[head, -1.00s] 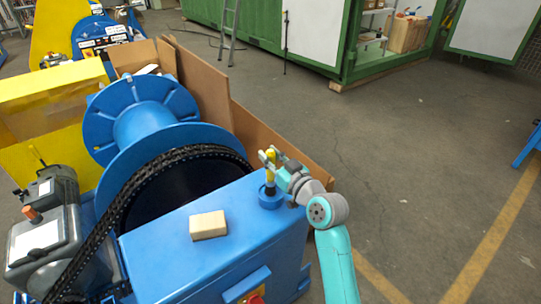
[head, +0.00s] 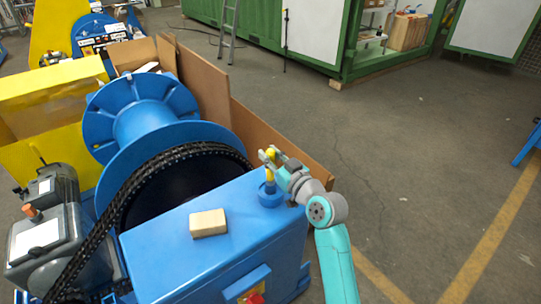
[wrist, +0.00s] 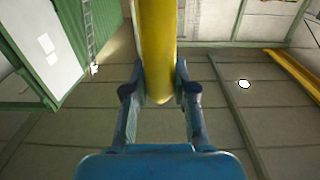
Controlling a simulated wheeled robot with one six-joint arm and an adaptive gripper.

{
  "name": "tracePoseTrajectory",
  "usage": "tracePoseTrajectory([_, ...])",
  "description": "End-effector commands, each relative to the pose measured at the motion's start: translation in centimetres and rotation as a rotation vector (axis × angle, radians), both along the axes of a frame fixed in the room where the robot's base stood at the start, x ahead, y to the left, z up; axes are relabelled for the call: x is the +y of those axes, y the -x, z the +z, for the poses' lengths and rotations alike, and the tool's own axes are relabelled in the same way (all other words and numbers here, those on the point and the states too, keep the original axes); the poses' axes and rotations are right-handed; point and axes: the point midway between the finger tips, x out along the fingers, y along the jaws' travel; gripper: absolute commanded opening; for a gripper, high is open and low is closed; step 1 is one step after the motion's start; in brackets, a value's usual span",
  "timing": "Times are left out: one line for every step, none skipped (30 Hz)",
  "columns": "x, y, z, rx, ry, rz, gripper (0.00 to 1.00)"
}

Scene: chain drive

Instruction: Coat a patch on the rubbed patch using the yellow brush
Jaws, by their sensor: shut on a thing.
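The yellow brush (head: 269,177) stands upright at a round blue holder (head: 271,198) on top of the blue housing (head: 185,250). My gripper (head: 270,157) is shut on the upper part of the brush's handle. In the wrist view, my gripper's fingers (wrist: 160,92) lie on either side of the yellow handle (wrist: 158,50). The brush's lower end is down at the holder, and its bristles are hidden. I cannot make out a rubbed patch in either view.
A beige block (head: 208,223) lies on the housing, left of the holder. A black chain (head: 130,195) runs over the wheel beside the blue drum (head: 140,120). Cardboard panels (head: 275,145) stand behind the housing. Open floor (head: 420,190) is to the right.

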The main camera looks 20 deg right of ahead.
Motion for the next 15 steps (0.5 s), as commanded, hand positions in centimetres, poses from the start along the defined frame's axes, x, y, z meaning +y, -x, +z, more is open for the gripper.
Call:
tracePoseTrajectory([0.0, 0.0, 0.0, 0.002, 0.001, 0.001, 0.00])
tracePoseTrajectory([0.0, 0.0, 0.1, 0.002, 0.001, 0.001, 0.00])
tracePoseTrajectory([0.0, 0.0, 0.3, 0.001, 0.000, 0.001, 0.00])
tracePoseTrajectory([0.0, 0.0, 0.5, 0.001, 0.000, 0.001, 0.00])
tracePoseTrajectory([0.0, 0.0, 0.7, 0.001, -0.001, 0.001, 0.00])
tracePoseTrajectory([0.0, 0.0, 1.0, 0.001, 0.000, 0.001, 0.00])
tracePoseTrajectory([0.0, 0.0, 1.2, 0.001, 0.000, 0.001, 0.00])
tracePoseTrajectory([0.0, 0.0, 1.5, 0.001, 0.001, 0.001, 0.00])
tracePoseTrajectory([0.0, 0.0, 1.7, 0.000, 0.001, 0.000, 0.00])
tracePoseTrajectory([0.0, 0.0, 2.0, 0.000, 0.001, 0.000, 0.00])
tracePoseTrajectory([0.0, 0.0, 2.2, 0.000, 0.000, 0.000, 0.00])
tracePoseTrajectory([0.0, 0.0, 2.5, 0.000, 0.000, 0.001, 0.00])
tracePoseTrajectory([0.0, 0.0, 2.7, 0.000, 0.000, 0.001, 0.00])
tracePoseTrajectory([0.0, 0.0, 2.9, 0.000, 0.000, 0.001, 0.00])
tracePoseTrajectory([0.0, 0.0, 3.1, 0.000, 0.001, 0.001, 0.00])
